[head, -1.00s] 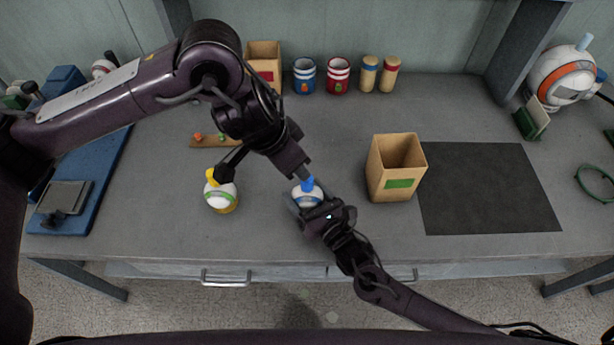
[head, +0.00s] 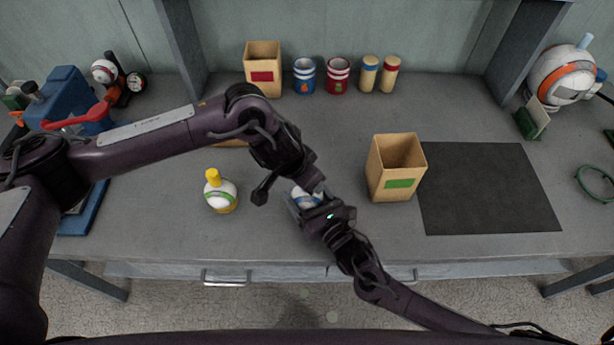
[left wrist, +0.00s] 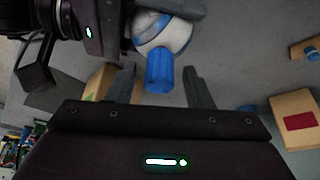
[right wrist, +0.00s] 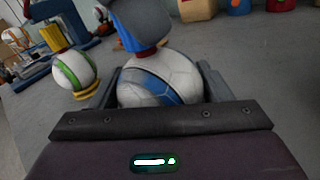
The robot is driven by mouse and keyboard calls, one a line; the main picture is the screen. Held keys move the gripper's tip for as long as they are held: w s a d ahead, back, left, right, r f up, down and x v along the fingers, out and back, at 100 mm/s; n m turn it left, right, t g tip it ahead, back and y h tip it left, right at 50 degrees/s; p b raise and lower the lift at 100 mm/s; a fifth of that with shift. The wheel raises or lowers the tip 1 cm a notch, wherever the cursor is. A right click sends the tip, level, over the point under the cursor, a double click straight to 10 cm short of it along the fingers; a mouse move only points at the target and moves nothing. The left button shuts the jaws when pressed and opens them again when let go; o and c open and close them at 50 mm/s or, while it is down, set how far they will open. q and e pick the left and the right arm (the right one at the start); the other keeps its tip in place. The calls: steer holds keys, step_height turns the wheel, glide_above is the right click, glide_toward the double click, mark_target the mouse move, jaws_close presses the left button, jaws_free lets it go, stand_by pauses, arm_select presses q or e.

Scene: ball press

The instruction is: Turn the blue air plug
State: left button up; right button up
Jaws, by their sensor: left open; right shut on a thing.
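A white ball with blue bands (head: 305,197) is held low over the front middle of the table by my right gripper (head: 308,207). The right wrist view shows the ball (right wrist: 160,80) between its two fingers. The blue air plug (left wrist: 160,70) stands out of the ball in the left wrist view. My left gripper (left wrist: 160,86) is open, with one finger on each side of the plug and gaps visible. In the head view the left gripper mostly hides the plug.
A green-striped ball with a yellow plug (head: 220,195) stands to the left. A box with a green label (head: 397,165) stands close on the right, beside a dark mat (head: 487,190). A red-labelled box (head: 263,70) and several cups and jars line the back.

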arm_select(q)
steer(key=shift+f, duration=0.1)
steer(key=c, duration=1)
